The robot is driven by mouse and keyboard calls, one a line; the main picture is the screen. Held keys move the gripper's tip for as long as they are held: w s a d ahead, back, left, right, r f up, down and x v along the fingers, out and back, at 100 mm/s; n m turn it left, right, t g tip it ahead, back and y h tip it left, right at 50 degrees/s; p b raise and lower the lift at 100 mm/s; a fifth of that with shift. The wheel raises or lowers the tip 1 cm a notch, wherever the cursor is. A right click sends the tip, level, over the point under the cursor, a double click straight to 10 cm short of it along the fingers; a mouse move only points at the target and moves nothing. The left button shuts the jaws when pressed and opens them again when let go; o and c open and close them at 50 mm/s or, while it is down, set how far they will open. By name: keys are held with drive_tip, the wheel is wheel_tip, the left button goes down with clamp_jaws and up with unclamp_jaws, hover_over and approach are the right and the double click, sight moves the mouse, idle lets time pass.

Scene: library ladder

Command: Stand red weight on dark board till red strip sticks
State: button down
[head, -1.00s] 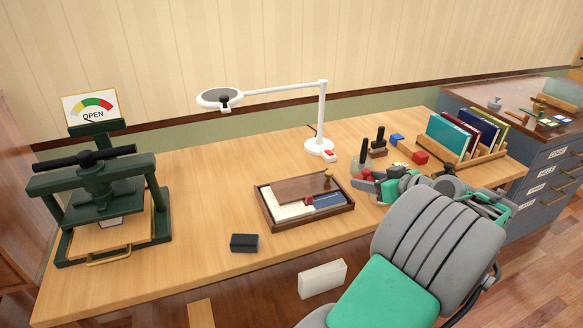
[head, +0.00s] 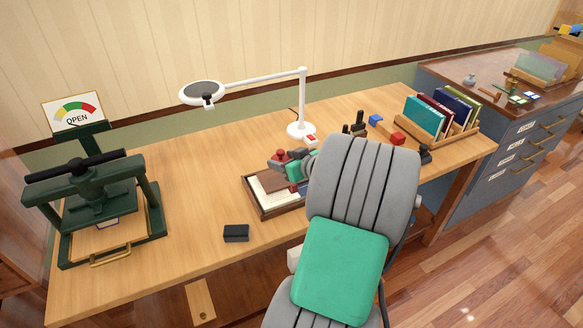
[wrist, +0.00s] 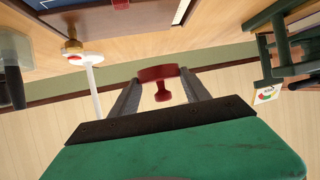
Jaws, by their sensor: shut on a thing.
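My gripper (wrist: 160,84) is shut on the red weight (wrist: 157,73), a red piece with a knob, held between the grey fingers. In the head view the weight (head: 278,156) and gripper (head: 284,164) appear over the back of a dark wooden tray (head: 252,198). The dark brown board (head: 274,180) shows partly in that tray, beside a cream sheet. The wrist view appears upside down; the board (wrist: 108,18) shows at its top, with a brass knob (wrist: 72,46). A bit of red strip (wrist: 120,3) shows there. My arm hides the tray's right part in the head view.
A green press (head: 100,205) with an OPEN dial stands at left. A white lamp (head: 301,130) stands behind the tray. A black block (head: 236,233) lies in front of it. Books (head: 425,117) in a rack stand at right. The table between press and tray is clear.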

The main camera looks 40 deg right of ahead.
drive_tip(key=w+d+f, duration=0.1)
drive_tip(key=f, duration=0.1)
drive_tip(key=d+f, duration=0.2)
drive_tip(key=w+d+f, duration=0.1)
drive_tip(key=d+f, duration=0.1)
drive_tip(key=shift+w+d+f, duration=0.1)
drive_tip(key=shift+w+d, duration=0.1)
drive_tip(key=shift+w, duration=0.1)
wheel_tip(320, 180, down, 3)
drive_tip(key=shift+d+r+p, duration=0.1)
drive_tip(key=shift+r+p, duration=0.05)
drive_tip(key=shift+p, duration=0.5)
drive_tip(key=shift+f, duration=0.3)
drive_tip(key=c, duration=0.5)
unclamp_jaws()
